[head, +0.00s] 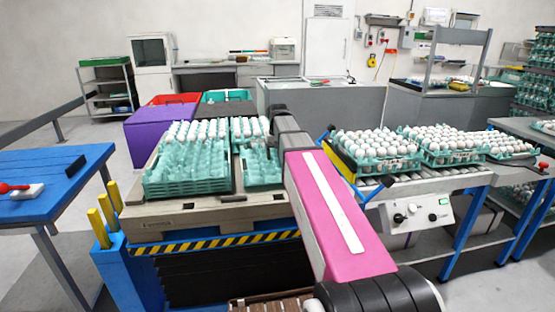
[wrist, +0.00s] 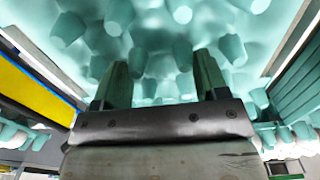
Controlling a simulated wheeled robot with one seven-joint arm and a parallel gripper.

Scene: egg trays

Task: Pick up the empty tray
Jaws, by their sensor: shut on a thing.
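A teal tray (wrist: 150,30) with empty cups fills the upper part of the wrist view. My gripper (wrist: 162,78) is shut on it, with its two dark green fingers against the cups. In the head view, teal trays without eggs show at the front left (head: 187,168) and front right (head: 262,166) of the wooden pallet. My pink arm reaches forward beside the right one. The fingertips are hidden in the head view, so I cannot tell exactly where they grip.
Egg-filled trays (head: 375,146) stand on the conveyor (head: 440,180) to the right. White eggs sit in trays at the pallet's back. A blue table (head: 60,175) is at left, and purple (head: 160,132) and teal bins stand behind the pallet. Yellow posts flank the lift's left side.

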